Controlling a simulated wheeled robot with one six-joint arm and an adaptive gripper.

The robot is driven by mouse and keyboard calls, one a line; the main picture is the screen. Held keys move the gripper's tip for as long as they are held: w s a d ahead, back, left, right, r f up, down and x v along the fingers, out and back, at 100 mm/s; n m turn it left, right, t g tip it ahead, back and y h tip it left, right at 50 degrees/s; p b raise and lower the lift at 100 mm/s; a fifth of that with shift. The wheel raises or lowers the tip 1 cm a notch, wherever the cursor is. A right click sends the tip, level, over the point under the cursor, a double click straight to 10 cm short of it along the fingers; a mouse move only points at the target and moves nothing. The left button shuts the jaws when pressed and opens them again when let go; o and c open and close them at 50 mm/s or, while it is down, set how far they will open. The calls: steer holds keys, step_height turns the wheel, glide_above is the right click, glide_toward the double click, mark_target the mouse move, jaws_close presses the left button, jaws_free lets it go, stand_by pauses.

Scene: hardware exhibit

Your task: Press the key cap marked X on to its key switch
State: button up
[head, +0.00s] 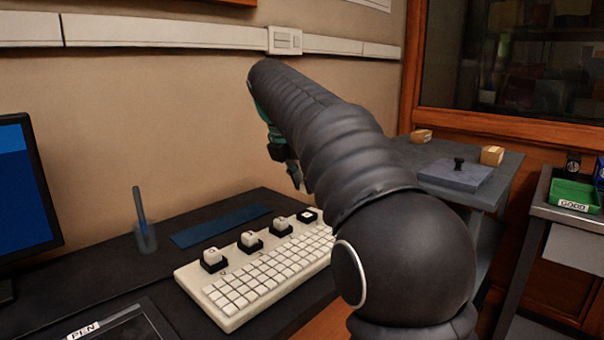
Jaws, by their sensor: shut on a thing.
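A cream keyboard (262,272) lies on the dark desk, with a row of black key switches along its back edge. Three of these carry pale caps: the left one (212,256), the middle one (250,239) and the right one (281,224). The far-right black switch (307,216) looks lower, with only a small pale top. The cap letters are too small to read. My gripper (296,178) points down above the back right of the keyboard, partly hidden by my arm. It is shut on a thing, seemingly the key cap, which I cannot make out.
A monitor (25,195) stands at the left. A blue strip (220,226) and a holder with an upright blue stick (142,220) lie behind the keyboard. A PEN-labelled tray (120,328) is in front. A side table (505,170) and green GOOD bin (575,195) stand right.

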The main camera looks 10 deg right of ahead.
mark_target(308, 214)
steer(key=shift+f+b, duration=1.4)
steer(key=shift+f, duration=0.95)
steer(key=shift+p, duration=1.15)
stand_by(0.5)
steer(key=shift+f, duration=0.45)
stand_by(1.0)
steer(key=o, duration=1.3)
steer(key=shift+c, duration=0.2)
steer(key=shift+r, duration=0.15)
steer(key=shift+r, duration=3.4)
